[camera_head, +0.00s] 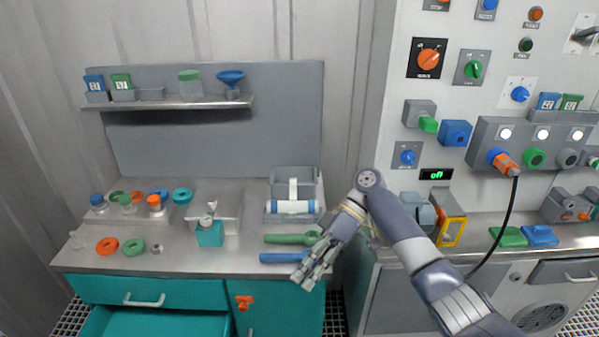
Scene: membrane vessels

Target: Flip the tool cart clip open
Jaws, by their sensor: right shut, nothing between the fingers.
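The tool cart's grey worktop (220,260) bears a grey cradle (308,180) at its right side. A white cylinder with blue ends (276,206) lies across the front of the cradle. A narrow white upright piece (293,188), which looks like the clip, stands against the cylinder's middle; its exact position is too small to tell. My right gripper (305,280) is shut and empty. It appears in front of and below the cradle, near the worktop's front edge, apart from the white piece. My left gripper is not in view.
A green tool (285,238) and a blue tool (280,258) lie close to my right gripper, their right ends partly hidden. A teal block (209,235) and several coloured rings and bottles stand left. A teal drawer (150,322) is pulled open below. A control panel (450,90) rises right.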

